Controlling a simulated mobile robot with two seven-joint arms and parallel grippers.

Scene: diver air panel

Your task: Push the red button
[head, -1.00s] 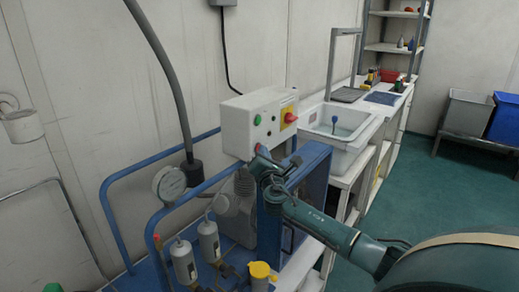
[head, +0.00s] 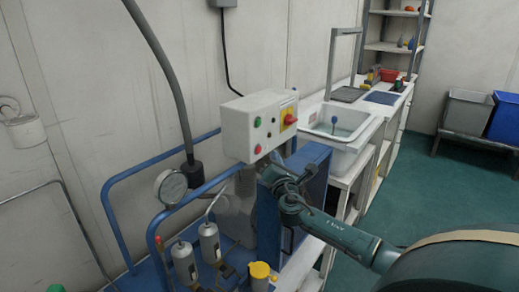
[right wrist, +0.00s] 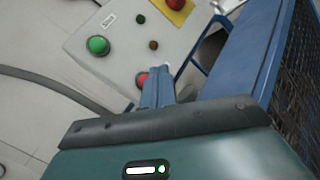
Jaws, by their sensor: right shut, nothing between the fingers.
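The red button (head: 258,149) is on the lower front of a white control box (head: 236,128). It also shows in the right wrist view (right wrist: 142,79), partly hidden by my fingers. My right gripper (head: 268,163) is shut and empty, just below and right of the button in the head view. In the right wrist view its closed fingers (right wrist: 160,78) overlap the button's right edge; I cannot tell whether they touch it. A green button (head: 257,120) and a red rotary switch on a yellow plate (head: 290,118) share the box face. My left gripper is not in view.
A blue frame with a mesh side (right wrist: 288,85) stands close to the right gripper. A pressure gauge (head: 170,186), cylinders (head: 209,242) and blue rails are at the left. A sink (head: 340,127) is behind, with open floor at the right.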

